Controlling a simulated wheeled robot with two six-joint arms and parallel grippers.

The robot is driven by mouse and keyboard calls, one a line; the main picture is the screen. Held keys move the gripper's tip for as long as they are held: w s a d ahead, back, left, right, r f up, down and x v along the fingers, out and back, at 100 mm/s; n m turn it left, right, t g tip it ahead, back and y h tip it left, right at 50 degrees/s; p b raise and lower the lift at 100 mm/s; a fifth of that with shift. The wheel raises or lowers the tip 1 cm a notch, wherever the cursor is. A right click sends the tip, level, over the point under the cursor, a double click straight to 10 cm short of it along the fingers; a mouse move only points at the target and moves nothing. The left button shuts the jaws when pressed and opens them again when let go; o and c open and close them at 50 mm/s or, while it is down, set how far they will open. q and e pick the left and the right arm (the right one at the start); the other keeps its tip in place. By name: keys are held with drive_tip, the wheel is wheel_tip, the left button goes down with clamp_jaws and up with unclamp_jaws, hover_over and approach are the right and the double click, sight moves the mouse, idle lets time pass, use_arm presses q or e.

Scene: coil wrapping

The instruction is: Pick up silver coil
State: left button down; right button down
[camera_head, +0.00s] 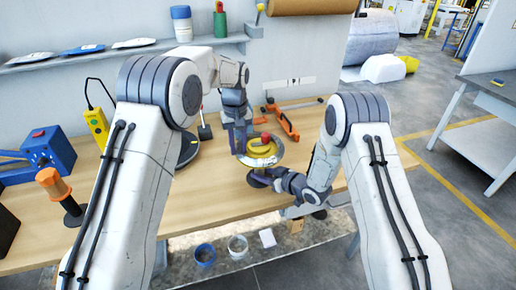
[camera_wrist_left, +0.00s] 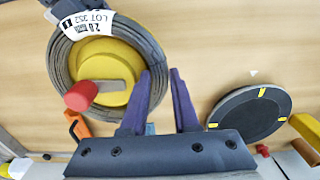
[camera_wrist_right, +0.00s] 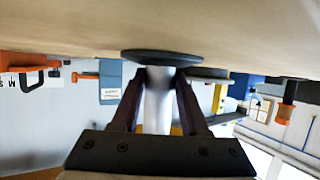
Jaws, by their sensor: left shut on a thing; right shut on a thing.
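The silver coil (camera_head: 275,160) sits around a yellow hub (camera_head: 259,150) with a red knob, near the table's middle. In the left wrist view the coil (camera_wrist_left: 60,72) carries a white lot label. My left gripper (camera_head: 241,146) is at the coil's edge; its fingers (camera_wrist_left: 161,75) are shut on the coil's rim. My right gripper (camera_head: 266,175) is low, just in front of the coil. In the right wrist view its fingers (camera_wrist_right: 159,76) are shut on a pale post (camera_wrist_right: 157,105) beside a dark round disc (camera_wrist_right: 160,57). The post is hidden in the head view.
A black round disc (camera_head: 189,147) lies left of the coil. An orange clamp tool (camera_head: 284,122) lies behind it. A blue box (camera_head: 48,150), a yellow device (camera_head: 97,128) and an orange-topped tool (camera_head: 57,187) stand at the left. Bare wood (camera_head: 195,205) lies at the front.

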use_arm(q)
drive_tip(key=shift+s+a+f, duration=0.1)
drive_tip(key=shift+s+f, duration=0.05)
drive_tip(key=shift+f, duration=0.15)
use_arm(e)
drive_tip(key=shift+w+r, duration=0.1)
drive_tip(key=shift+r, duration=0.05)
drive_tip(key=shift+c, duration=1.7)
unclamp_jaws()
use_arm(q)
wheel_tip(320, 180, up, 10)
drive_tip(key=shift+r, duration=0.15)
use_arm(e)
drive_tip(key=shift+d, duration=0.1)
